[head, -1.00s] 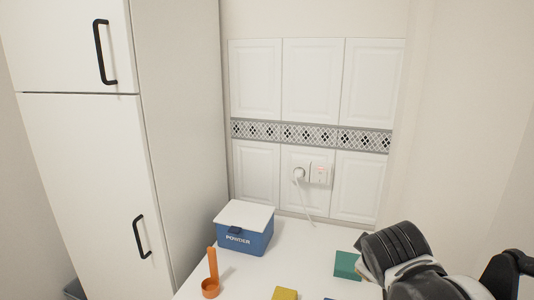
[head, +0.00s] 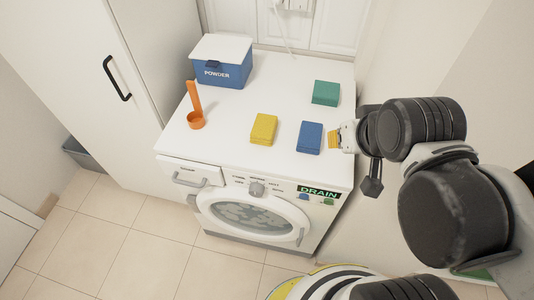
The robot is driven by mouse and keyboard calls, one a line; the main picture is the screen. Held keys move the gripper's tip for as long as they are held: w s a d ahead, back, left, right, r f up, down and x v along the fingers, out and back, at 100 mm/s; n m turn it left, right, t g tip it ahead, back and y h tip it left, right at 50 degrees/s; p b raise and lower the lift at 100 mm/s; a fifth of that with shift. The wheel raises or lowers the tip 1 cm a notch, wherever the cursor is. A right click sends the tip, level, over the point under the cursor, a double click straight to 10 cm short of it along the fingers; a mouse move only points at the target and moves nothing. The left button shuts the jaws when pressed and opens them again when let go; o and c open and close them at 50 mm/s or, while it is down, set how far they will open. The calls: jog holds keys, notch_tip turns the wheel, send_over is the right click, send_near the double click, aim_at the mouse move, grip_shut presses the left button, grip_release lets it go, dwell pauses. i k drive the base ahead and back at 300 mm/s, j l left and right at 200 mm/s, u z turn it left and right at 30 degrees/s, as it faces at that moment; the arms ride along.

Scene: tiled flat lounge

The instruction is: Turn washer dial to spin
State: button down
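The white washer (head: 225,163) stands below me with its top and front in view. Its grey dial (head: 257,188) sits at the upper middle of the front panel, with small printed labels around it that are too small to read surely. My gripper (head: 340,139) is above the right side of the washer top, close to the right of a blue block, and apart from the dial. Its fingers are small and partly hidden by my arm, so I cannot tell whether they are open or shut.
On the washer top are a blue powder box (head: 222,75), an orange scoop (head: 195,119), and yellow (head: 263,129), blue (head: 310,137) and green (head: 326,92) blocks. A green DRAIN label (head: 318,192) is on the front. Tiled floor (head: 125,235) lies clear at front left.

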aim_at(256, 189)
jog(key=k+j, duration=0.25)
jog(key=k, duration=0.15)
jog(key=k+j, duration=0.2)
jog(key=k, duration=0.2)
jog(key=k+j, duration=0.25)
jog(key=k, duration=0.2)
jog(key=k+j, duration=0.25)
jog(key=k, duration=0.15)
